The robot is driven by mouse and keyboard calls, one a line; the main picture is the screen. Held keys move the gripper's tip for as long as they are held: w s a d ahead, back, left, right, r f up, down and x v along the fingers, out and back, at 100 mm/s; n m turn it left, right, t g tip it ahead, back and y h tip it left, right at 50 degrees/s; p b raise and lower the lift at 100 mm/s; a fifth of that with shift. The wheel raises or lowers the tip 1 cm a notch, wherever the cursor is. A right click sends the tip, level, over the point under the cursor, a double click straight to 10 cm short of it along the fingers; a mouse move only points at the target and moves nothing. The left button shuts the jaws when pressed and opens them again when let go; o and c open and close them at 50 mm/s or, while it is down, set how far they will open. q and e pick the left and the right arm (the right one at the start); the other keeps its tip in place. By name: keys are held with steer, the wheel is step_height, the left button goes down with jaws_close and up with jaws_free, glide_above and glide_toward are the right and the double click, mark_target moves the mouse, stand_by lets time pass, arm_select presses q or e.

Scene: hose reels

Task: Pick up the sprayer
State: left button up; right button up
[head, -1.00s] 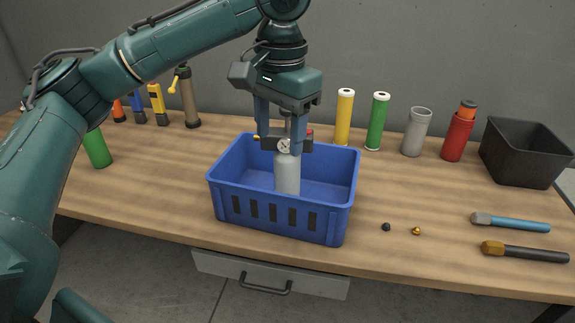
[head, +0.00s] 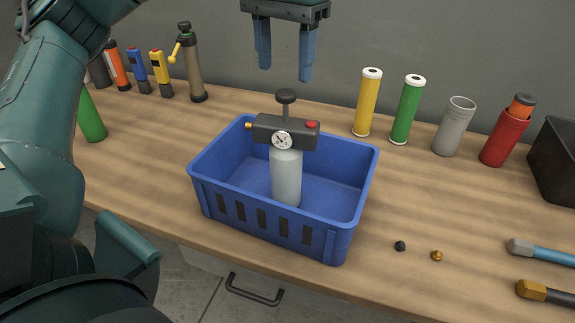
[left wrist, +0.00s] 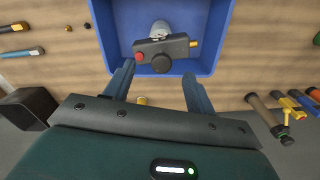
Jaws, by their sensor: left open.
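The sprayer (head: 286,178) stands upright inside the blue crate (head: 205,197). It has a pale grey bottle, a dark head with a round gauge, a red button, a brass nozzle and a black pump knob on top. My left gripper (head: 284,76) is open and empty, above and behind the sprayer, apart from it. In the left wrist view the sprayer (left wrist: 165,50) shows just beyond and between the open fingers (left wrist: 158,82), inside the crate (left wrist: 222,40). My right gripper is not in view.
Yellow (head: 368,102) and green (head: 407,110) cylinders, a grey cup (head: 454,127) and a red holder (head: 502,140) stand right of the crate. A black bin (head: 560,165) is at the right edge. Two small caps (head: 400,246) lie in front. Several tools stand at back left.

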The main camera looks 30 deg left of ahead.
mark_target(286, 92)
arm_select(q)
steer(key=f, duration=0.5)
steer(key=w+f, duration=0.1)
steer(key=f, duration=0.2)
steer(key=shift+a, duration=0.2)
jaws_close()
stand_by(0.4)
steer(key=shift+r, duration=0.1)
